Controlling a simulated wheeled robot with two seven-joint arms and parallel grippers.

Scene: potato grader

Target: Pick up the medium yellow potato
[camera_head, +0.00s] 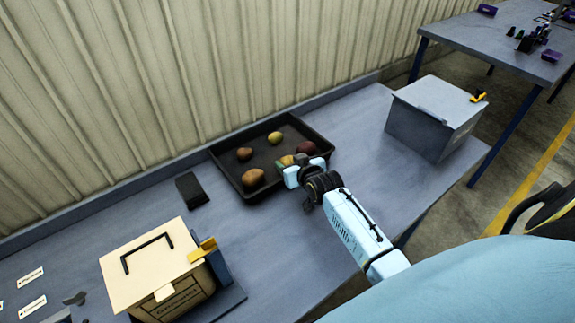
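A black tray (228,152) on the grey bench holds several potatoes. A yellow potato (275,137) lies near its back. Another yellowish potato (287,159) lies at the right front, partly hidden by my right gripper (286,171). Which of these two is the medium one I cannot tell for sure. My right gripper is low over the tray's front right part, close against or touching the yellowish potato. Its fingers are too small and covered to show whether they are open or shut. My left gripper is out of view.
A large orange-brown potato (253,178), a brown one (244,154) and a dark red one (307,147) share the tray. A cream box (150,265) stands front left, a grey lidded box (432,120) to the right. A dark block (191,189) lies left of the tray.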

